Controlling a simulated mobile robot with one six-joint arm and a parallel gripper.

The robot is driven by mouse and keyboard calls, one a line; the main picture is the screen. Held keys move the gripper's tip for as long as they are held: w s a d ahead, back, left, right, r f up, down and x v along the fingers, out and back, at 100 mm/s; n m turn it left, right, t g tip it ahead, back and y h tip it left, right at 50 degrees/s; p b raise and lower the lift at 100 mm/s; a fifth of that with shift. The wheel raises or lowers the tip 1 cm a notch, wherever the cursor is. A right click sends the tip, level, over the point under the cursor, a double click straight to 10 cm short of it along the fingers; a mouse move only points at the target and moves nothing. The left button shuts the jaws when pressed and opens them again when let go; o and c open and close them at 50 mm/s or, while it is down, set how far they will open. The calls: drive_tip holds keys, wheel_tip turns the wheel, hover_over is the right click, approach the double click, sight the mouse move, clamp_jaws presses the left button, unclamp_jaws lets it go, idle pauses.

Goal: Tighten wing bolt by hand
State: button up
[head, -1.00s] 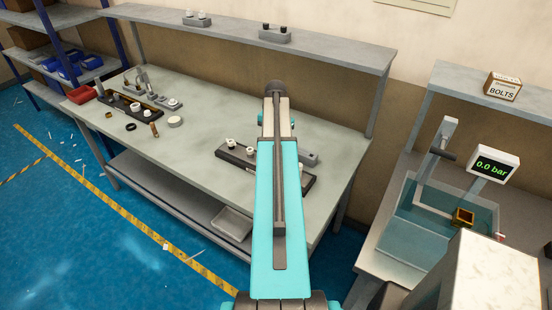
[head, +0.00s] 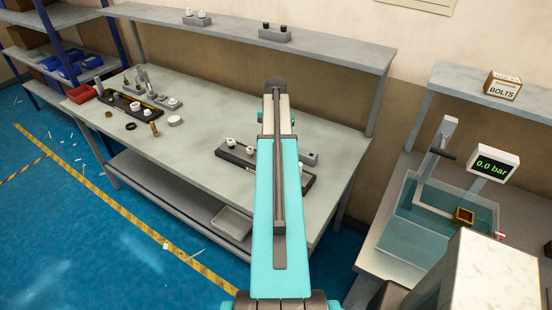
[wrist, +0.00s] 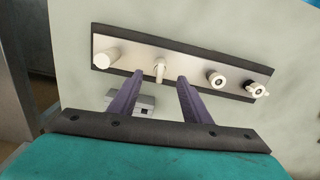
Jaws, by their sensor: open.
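In the wrist view, a light plate with a dark border (wrist: 125,49) carries a row of fittings. A winged fitting that looks like the wing bolt (wrist: 258,90) is at its right end, beside a round knob with a dark centre (wrist: 215,79). A slim upright peg (wrist: 160,69) and a thick white cylinder (wrist: 106,56) are further left. My gripper (wrist: 160,79) is open and empty, its purple fingers appearing either side of the slim peg; contact cannot be told. In the head view my arm hides the gripper and part of the dark fixture (head: 228,155) on the bench.
A grey block (wrist: 145,105) lies beside the plate, partly behind a finger. The workbench (head: 200,165) has another fixture (head: 122,103) and loose parts at the left. A shelf (head: 330,62) runs above its back. A water tank (head: 420,240) with a "0.0 bar" display (head: 492,167) is at right.

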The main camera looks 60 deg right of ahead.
drive_tip(key=shift+r, duration=1.4)
drive_tip(key=shift+r, duration=0.15)
wheel_tip(320, 180, up, 14)
drive_tip(key=shift+f, duration=0.25)
idle(0.5)
